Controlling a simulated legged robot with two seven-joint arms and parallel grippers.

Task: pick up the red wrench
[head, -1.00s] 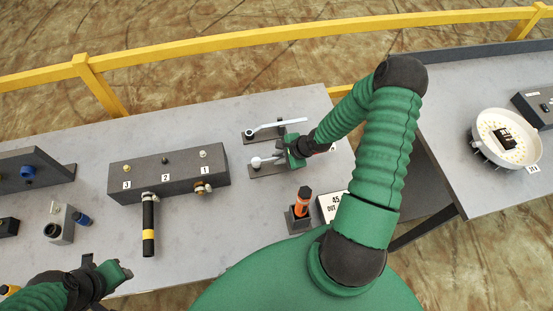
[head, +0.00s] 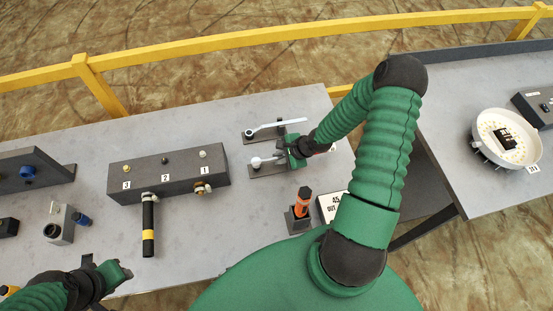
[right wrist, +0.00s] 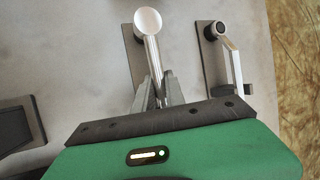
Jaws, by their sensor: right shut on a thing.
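I see no red wrench in either view. My right gripper (head: 281,152) is shut on a silver ball-ended lever (head: 257,162) on a dark base plate. In the right wrist view the fingers (right wrist: 157,93) close around the rod of this lever (right wrist: 148,21), below its ball. An orange and black tool (head: 303,203) stands upright in a dark holder, nearer to me than the right gripper. My left gripper (head: 108,270) is over the table's front edge at the lower left. Its jaw opening is not clear.
A second lever with a long pale handle (head: 282,125) lies just behind; it also shows in the right wrist view (right wrist: 234,65).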

